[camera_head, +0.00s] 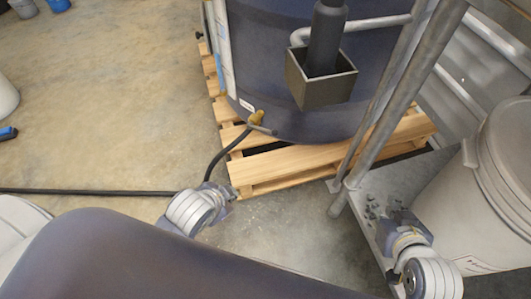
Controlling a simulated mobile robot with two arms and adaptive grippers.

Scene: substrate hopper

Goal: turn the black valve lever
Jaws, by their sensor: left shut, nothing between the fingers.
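A small brass valve (257,117) sits low on the front of the large dark blue tank (275,70). A short, dark grey lever (262,129) sticks out just below the brass part. A black hose (232,148) runs down from the valve toward my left gripper (232,192). The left gripper is shut with nothing held, below and left of the lever and apart from it, near the pallet's front corner. Its fingers are small and partly hidden by the wrist. My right gripper (372,206) is far to the right, over a grey platform; its finger opening is unclear.
The tank stands on a wooden pallet (290,163). A grey box (330,90) holding a dark bottle hangs before the tank. Metal posts (400,95) and a white bucket (460,190) stand at right. A black hose (80,191) crosses the open floor at left.

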